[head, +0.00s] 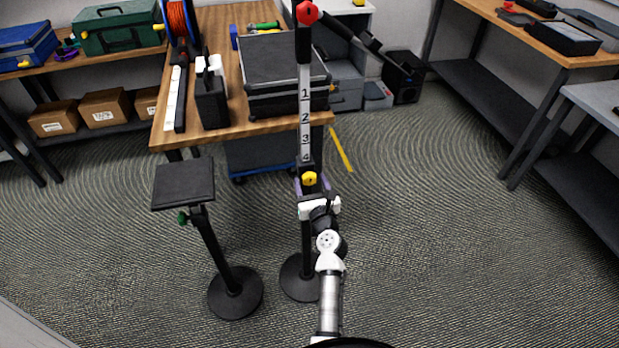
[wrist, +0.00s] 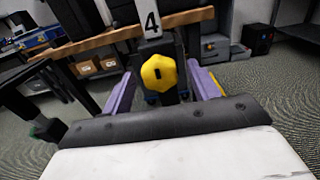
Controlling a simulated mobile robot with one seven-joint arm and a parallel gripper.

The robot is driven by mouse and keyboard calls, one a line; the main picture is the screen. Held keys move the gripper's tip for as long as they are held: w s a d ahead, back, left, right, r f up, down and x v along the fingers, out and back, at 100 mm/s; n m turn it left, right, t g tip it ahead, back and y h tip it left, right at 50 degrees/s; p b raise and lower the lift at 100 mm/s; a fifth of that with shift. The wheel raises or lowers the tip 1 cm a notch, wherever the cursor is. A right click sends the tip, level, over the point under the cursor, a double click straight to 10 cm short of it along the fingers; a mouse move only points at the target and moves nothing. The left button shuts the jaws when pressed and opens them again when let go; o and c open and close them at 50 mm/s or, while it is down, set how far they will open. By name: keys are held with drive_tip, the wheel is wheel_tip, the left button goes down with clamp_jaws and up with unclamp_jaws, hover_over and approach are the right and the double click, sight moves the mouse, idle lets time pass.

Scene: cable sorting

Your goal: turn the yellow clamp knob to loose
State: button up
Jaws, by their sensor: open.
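The yellow clamp knob (head: 310,178) sits on a black post with a white numbered scale (head: 305,110), just below the number 4. In the wrist view the knob (wrist: 159,73) is a yellow lobed shape with a short dark upright mark on its face. My gripper (head: 313,188) is at the knob's height on the near side. In the wrist view its two purple fingers (wrist: 162,90) stand apart, one on each side of the knob, with gaps between. The gripper is open and holds nothing. I cannot see the fingers touching the knob.
A red knob (head: 306,13) tops the post. A black-topped stand (head: 184,184) with a green knob is to the left. Behind is a wooden table (head: 223,134) carrying a black case (head: 284,78). Open carpet lies to the right.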

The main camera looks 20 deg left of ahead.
drive_tip(key=c, duration=1)
drive_tip(key=n+b, duration=0.1)
drive_tip(key=n, duration=0.3)
drive_tip(key=shift+n+b, duration=0.3)
drive_tip(key=shift+n, duration=0.1)
drive_tip(key=n+b, duration=0.2)
drive_tip(key=n, duration=0.3)
drive_tip(key=n+b, duration=0.3)
drive_tip(key=n, duration=0.2)
drive_tip(key=shift+n, duration=0.4)
drive_tip(key=n+b, duration=0.3)
drive_tip(key=n, duration=0.1)
drive_tip(key=shift+r, duration=0.1)
drive_tip(key=shift+n, duration=0.3)
